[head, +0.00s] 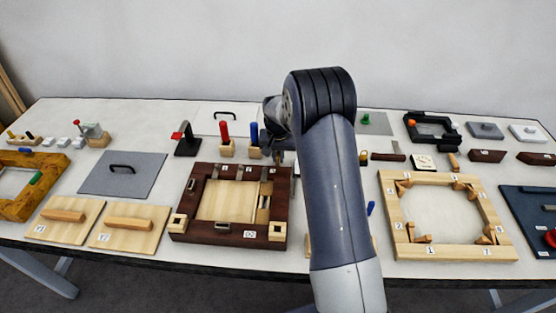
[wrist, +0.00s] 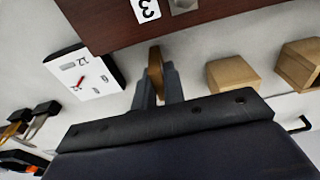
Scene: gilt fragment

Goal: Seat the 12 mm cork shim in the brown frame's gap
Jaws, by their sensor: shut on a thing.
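The brown frame (head: 190,205) lies on the table left of my arm in the head view, with pale wood inside it. Its dark edge (wrist: 130,15) crosses the top of the wrist view, with a white label reading 3. My gripper (wrist: 158,82) is shut on the thin cork shim (wrist: 155,60), which stands edge-on between the fingertips. The shim appears just short of the frame's edge in the wrist view, apart from it. In the head view my arm hides most of the gripper and the shim. I cannot tell the gap's exact place.
In the head view, red (head: 224,132) and blue-handled pieces stand behind the frame. A pale octagonal-opening frame (head: 440,252) lies at right.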

